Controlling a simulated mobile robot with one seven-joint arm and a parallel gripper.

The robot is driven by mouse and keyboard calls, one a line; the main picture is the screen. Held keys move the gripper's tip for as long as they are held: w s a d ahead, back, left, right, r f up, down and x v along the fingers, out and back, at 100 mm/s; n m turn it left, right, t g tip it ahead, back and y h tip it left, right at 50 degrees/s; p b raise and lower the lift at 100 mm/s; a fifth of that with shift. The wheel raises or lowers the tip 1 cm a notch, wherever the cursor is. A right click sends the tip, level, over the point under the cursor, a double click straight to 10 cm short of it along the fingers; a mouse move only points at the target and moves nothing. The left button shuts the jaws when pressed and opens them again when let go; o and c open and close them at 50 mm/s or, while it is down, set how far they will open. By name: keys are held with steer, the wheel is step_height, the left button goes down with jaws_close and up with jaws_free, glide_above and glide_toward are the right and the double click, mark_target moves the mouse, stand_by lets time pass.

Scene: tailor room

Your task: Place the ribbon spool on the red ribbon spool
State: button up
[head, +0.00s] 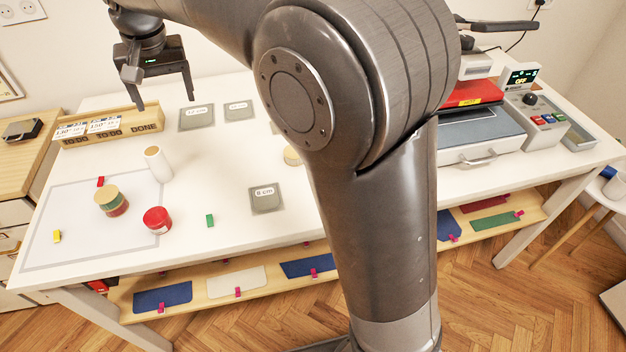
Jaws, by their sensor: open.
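A stack of round spools stands on the outlined mat at the left of the table in the head view. A green ribbon spool (112,204) with a tan top sits upper, and a red ribbon spool (118,212) shows below it. My gripper (165,102) is open and empty, up at the upper left, above and behind the stack and clear of it. Another tan round thing (291,156) is mostly hidden behind my arm; I cannot tell what it is.
A red tin (157,220) and a white cylinder (158,164) stand right of the stack. A wooden label rack (110,128) is behind. Grey size plates (266,198) lie mid-table. A press machine (480,135) fills the right. My arm hides the centre.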

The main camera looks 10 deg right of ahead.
steer(key=s+d+r+m+t, duration=0.1)
steer(key=s+d, duration=0.5)
steer(key=d, duration=0.4)
steer(key=s+d+t, duration=0.1)
steer(key=s+d, duration=0.5)
steer(key=d, duration=0.3)
steer(key=s+d+f+t, duration=0.1)
steer(key=s+d+f, duration=0.2)
steer(key=s, duration=0.3)
steer(key=s+d+f+h, duration=0.1)
steer(key=s+d+f, duration=0.3)
steer(key=s+d, duration=0.2)
steer(key=shift+s+d+f+m+t, duration=0.2)
steer(key=shift+s+m+t, duration=0.1)
steer(key=shift+s+t, duration=0.15)
